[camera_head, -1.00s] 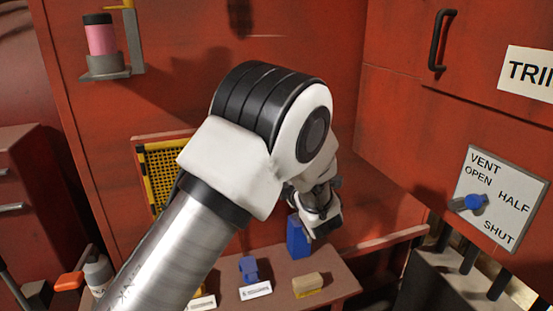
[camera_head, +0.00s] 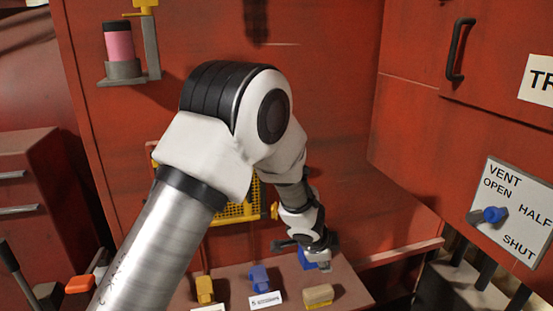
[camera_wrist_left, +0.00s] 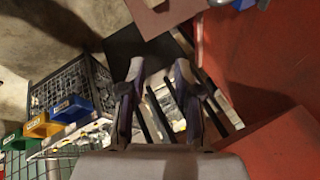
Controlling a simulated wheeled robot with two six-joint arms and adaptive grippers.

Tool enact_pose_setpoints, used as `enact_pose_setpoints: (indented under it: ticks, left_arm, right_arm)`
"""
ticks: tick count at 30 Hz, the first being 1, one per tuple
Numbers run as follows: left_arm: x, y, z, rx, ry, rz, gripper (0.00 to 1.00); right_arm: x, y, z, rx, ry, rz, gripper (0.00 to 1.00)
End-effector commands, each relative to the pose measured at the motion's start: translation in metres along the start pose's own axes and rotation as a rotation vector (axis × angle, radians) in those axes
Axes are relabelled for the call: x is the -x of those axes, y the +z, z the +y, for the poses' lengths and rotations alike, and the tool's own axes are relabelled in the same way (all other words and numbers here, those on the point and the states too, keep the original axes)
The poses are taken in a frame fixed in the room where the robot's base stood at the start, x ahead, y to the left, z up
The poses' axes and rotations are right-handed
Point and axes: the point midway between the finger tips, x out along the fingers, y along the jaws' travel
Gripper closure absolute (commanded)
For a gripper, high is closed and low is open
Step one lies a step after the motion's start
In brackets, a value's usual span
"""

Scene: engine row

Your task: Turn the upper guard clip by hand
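The yellow mesh guard (camera_head: 236,211) is on the red wall, mostly hidden behind my left arm in the head view. A small yellow piece (camera_head: 274,211) sticks out at its lower right edge; I cannot tell whether it is the upper clip. My left gripper (camera_head: 320,264) points down in front of a blue block (camera_head: 306,259), right of the guard and low. I cannot tell whether they touch. In the left wrist view, the left gripper (camera_wrist_left: 158,75) has its fingers apart with nothing held between them. My right gripper is not in view.
A shelf (camera_head: 350,288) below holds a yellow piece (camera_head: 205,289), a blue piece (camera_head: 259,277) and a tan block (camera_head: 318,294). A vent plate (camera_head: 512,212) with a blue knob is at right. A pink canister (camera_head: 118,41) sits upper left. The wrist view shows a dark crate (camera_wrist_left: 62,92).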

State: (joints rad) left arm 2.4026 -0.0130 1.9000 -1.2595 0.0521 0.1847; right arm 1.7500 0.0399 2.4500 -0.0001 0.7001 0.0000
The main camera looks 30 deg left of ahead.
Motion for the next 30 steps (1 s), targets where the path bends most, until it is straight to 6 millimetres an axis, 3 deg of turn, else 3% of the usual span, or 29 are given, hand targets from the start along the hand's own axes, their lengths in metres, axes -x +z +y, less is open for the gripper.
enact_pose_setpoints:
  ticks: [1, 2, 4, 6, 8, 9, 11, 12, 15, 18, 23, 30]
  left_arm:
    - [0.002, -0.013, -0.004, 0.316, 0.025, 0.141, 0.68]
    - [0.007, -0.023, -0.01, 0.516, 0.045, 0.232, 0.68]
    - [0.025, -0.039, -0.036, 0.964, 0.105, 0.45, 0.68]
    - [0.051, -0.04, -0.075, 1.388, 0.181, 0.689, 0.68]
    - [0.078, -0.022, -0.117, 1.742, 0.256, 0.935, 0.68]
    - [0.097, 0.0, -0.143, 1.943, 0.299, 1.106, 0.68]
    - [0.118, 0.04, -0.171, 2.138, 0.32, 1.313, 0.68]
    - [0.126, 0.066, -0.183, 2.213, 0.303, 1.404, 0.68]
    - [0.131, 0.11, -0.192, 2.333, 0.294, 1.497, 0.68]
    - [0.136, 0.129, -0.196, 2.367, 0.306, 1.551, 0.68]
    - [0.139, 0.125, -0.212, 2.361, 0.305, 1.565, 0.68]
    - [0.121, 0.108, -0.252, 2.358, 0.305, 1.562, 0.68]
  right_arm:
    - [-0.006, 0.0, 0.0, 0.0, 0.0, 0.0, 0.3]
    - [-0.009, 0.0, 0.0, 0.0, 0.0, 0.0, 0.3]
    - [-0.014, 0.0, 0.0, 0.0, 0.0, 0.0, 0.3]
    - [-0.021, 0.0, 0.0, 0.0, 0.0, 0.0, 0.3]
    - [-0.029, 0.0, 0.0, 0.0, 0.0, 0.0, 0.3]
    - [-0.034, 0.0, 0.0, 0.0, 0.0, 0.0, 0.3]
    - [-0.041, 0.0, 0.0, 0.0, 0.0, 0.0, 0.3]
    - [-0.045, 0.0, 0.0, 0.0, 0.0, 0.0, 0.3]
    - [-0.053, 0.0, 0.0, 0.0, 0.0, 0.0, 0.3]
    - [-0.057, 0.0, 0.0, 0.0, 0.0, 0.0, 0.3]
    - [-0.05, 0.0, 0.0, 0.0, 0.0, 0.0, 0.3]
    - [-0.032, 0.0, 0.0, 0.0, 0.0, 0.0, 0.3]
